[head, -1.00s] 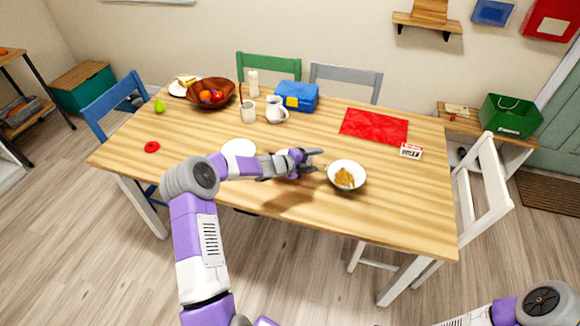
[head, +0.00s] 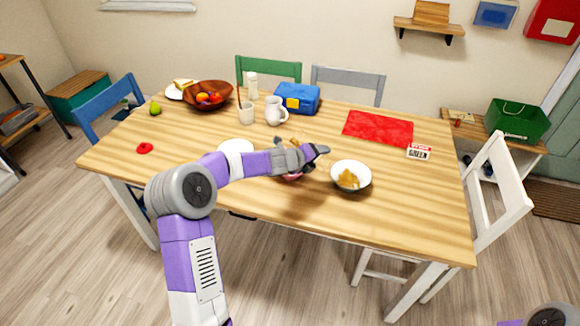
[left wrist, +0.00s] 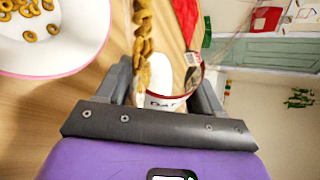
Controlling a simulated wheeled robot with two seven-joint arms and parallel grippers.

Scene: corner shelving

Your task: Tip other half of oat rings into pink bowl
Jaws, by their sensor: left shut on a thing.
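The pink bowl (left wrist: 92,50) shows at the upper left of the left wrist view, with a pink rim, a white inside and several oat rings (left wrist: 31,36) in it. In the head view, a pink part of it (head: 292,178) shows under my left gripper, which hides most of it. My left gripper (head: 318,150) is shut on a white container (left wrist: 162,100) with a dark red rim and partly readable lettering. A column of oat rings (left wrist: 143,38) runs beside the container's mouth in the wrist view. My right gripper is out of view.
A white bowl (head: 364,170) with golden food stands close right of my left gripper. A white plate (head: 236,146) lies left and behind it. A mug (head: 276,112), blue box (head: 318,97), red mat (head: 378,128) and small lettered box (head: 418,153) stand farther back. The table's front is clear.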

